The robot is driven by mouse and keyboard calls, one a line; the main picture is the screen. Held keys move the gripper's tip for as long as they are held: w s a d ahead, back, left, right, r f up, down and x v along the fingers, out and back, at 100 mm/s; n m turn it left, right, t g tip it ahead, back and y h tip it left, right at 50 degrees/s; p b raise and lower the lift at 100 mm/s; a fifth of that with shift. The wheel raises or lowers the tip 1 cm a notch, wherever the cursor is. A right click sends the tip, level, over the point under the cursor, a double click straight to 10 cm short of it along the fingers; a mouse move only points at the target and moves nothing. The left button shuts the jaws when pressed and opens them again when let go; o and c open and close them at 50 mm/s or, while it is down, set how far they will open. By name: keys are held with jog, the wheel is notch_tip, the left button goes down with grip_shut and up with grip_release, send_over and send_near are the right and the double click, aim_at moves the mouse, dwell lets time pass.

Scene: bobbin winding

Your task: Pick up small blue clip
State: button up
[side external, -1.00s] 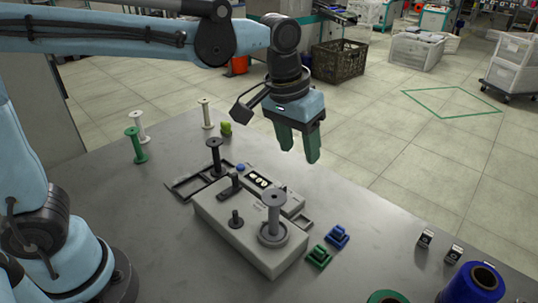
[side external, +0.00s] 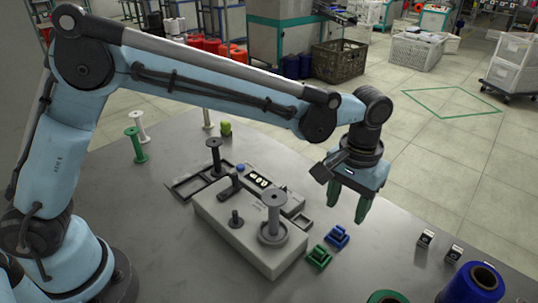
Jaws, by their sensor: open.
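The small blue clip (side external: 337,237) lies on the grey table, right of the winding machine. A small green clip (side external: 319,257) lies just in front of it, to its lower left. My gripper (side external: 349,209) has green fingers pointing down and is open and empty. It hangs above the table, up and slightly right of the blue clip in the picture, and does not touch it.
The grey winding machine (side external: 232,228) with upright spindles and a grey bobbin stands left of the clips. Two small dark boxes (side external: 426,238) and a large blue thread spool (side external: 474,284) stand to the right. Bobbins, one green (side external: 137,146), stand at the back left.

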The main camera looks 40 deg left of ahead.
aim_at(340, 228)
jog(key=shift+a+f, duration=0.15)
jog(key=shift+f, duration=3)
grip_shut()
